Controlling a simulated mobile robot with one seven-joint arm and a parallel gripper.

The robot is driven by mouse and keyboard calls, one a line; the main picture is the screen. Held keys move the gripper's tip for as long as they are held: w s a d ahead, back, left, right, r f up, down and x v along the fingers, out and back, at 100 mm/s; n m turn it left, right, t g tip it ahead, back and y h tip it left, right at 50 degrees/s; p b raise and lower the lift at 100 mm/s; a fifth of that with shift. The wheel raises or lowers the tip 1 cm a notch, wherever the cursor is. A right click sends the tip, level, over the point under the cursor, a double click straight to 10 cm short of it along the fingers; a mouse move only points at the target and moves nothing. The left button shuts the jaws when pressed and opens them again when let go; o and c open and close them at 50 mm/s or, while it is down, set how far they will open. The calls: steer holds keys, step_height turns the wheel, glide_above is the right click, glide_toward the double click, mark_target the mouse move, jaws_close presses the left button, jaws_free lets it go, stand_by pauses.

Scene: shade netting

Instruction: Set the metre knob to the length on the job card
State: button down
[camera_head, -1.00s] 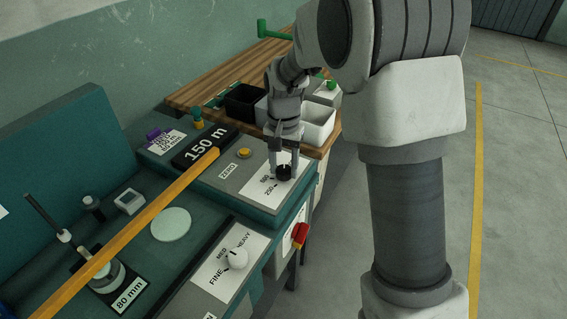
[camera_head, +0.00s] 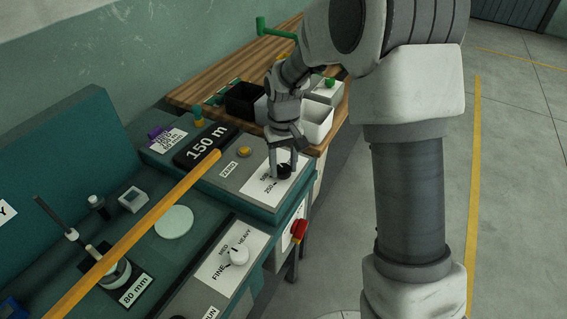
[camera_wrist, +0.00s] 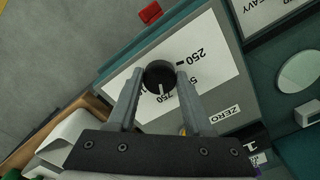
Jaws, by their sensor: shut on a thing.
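The black metre knob (camera_head: 284,171) stands on a white scale plate (camera_head: 257,190) on the teal machine. In the wrist view the knob (camera_wrist: 160,73) sits between my two fingers, and a white mark on it points down toward the 750 label. The labels 250 and part of 500 also show there. My gripper (camera_head: 283,163) is shut on the knob from above. The length display (camera_head: 204,146) reads 150 m. A small white card (camera_head: 168,139) at a purple clip stands left of the display; its print is too small to read surely.
A yellow bar (camera_head: 135,232) crosses the machine in front. A yellow button (camera_head: 244,152) is by ZERO. Black (camera_head: 243,101) and white (camera_head: 317,120) bins stand behind my gripper.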

mark_target(284, 169)
stand_by(0.4)
steer(key=shift+c, duration=1.5)
jaws_free()
step_height(284, 169, up, 18)
steer(key=p, duration=0.3)
steer(key=shift+f, duration=0.25)
